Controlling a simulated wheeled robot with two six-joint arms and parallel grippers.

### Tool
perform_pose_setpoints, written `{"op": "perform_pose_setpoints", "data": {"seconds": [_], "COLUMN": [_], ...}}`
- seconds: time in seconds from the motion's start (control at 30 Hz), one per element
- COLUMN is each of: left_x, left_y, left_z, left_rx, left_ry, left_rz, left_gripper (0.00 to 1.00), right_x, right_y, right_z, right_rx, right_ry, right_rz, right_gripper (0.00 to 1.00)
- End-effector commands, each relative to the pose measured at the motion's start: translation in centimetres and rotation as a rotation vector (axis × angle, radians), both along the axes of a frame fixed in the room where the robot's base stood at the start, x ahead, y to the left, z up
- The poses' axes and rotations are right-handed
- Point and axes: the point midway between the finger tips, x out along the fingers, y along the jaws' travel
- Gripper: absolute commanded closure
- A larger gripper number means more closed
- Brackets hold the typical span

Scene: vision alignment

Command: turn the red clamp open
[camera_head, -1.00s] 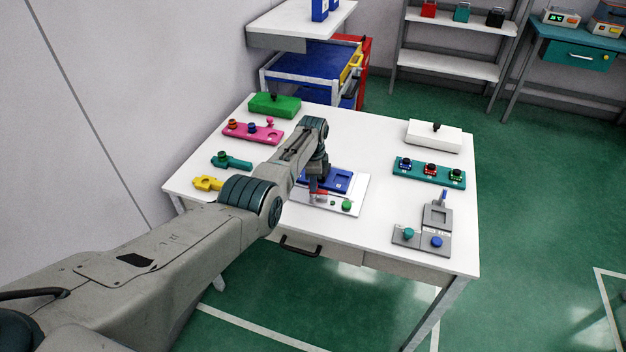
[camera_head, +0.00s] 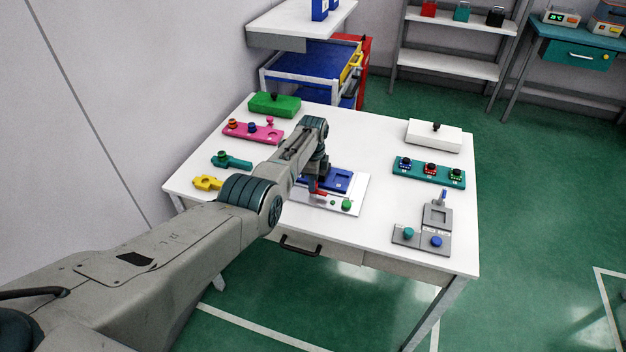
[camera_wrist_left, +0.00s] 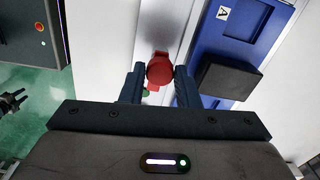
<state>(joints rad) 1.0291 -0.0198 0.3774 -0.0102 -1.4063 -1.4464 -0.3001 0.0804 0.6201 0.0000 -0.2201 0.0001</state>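The red clamp (camera_head: 313,187) is at the left part of a white plate (camera_head: 357,199) on the table, beside a blue block (camera_head: 341,180). In the left wrist view the red clamp (camera_wrist_left: 160,69) sits between the two fingertips of my left gripper (camera_wrist_left: 160,75), which appear to touch it on both sides. In the head view my left gripper (camera_head: 318,180) is low over the plate and partly hidden by its own wrist. My right gripper (camera_wrist_left: 14,100) shows small and dark at the left edge of the left wrist view, its fingers apart and empty.
A green knob (camera_head: 346,204) stands on the same plate. A pink panel (camera_head: 265,135) and a green box (camera_head: 274,104) are at the left, a teal panel (camera_head: 428,173) and a grey fixture (camera_head: 436,241) at the right. The table between plate and right-hand panels is clear.

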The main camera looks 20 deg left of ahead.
Motion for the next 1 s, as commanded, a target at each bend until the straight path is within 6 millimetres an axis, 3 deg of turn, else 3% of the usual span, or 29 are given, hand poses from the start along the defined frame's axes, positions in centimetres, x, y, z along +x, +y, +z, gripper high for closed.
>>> {"op": "perform_pose_setpoints", "data": {"seconds": [0.03,0.1,0.47,0.67,1.0], "left_x": [0.0,0.0,0.0,0.1,0.1], "left_y": [0.0,0.0,0.0,0.0,0.0], "left_z": [0.0,0.0,0.5,3.1,8.9], "left_rx": [0.000,0.000,0.000,0.000,0.000], "left_ry": [0.000,0.000,0.000,-0.004,-0.003], "left_rz": [0.000,0.000,0.001,0.001,0.000], "left_gripper": [0.61,0.51,0.51,0.51,0.51], "right_x": [0.0,0.0,0.0,0.0,0.0], "right_y": [0.0,0.0,0.0,0.0,0.1], "right_z": [0.0,0.0,0.2,0.8,-0.4], "right_rx": [0.000,0.000,0.000,0.000,0.001], "right_ry": [0.000,0.000,0.000,0.000,0.000], "right_rz": [0.000,0.000,0.000,0.000,0.000], "right_gripper": [0.64,0.64,0.64,0.64,0.64]}}
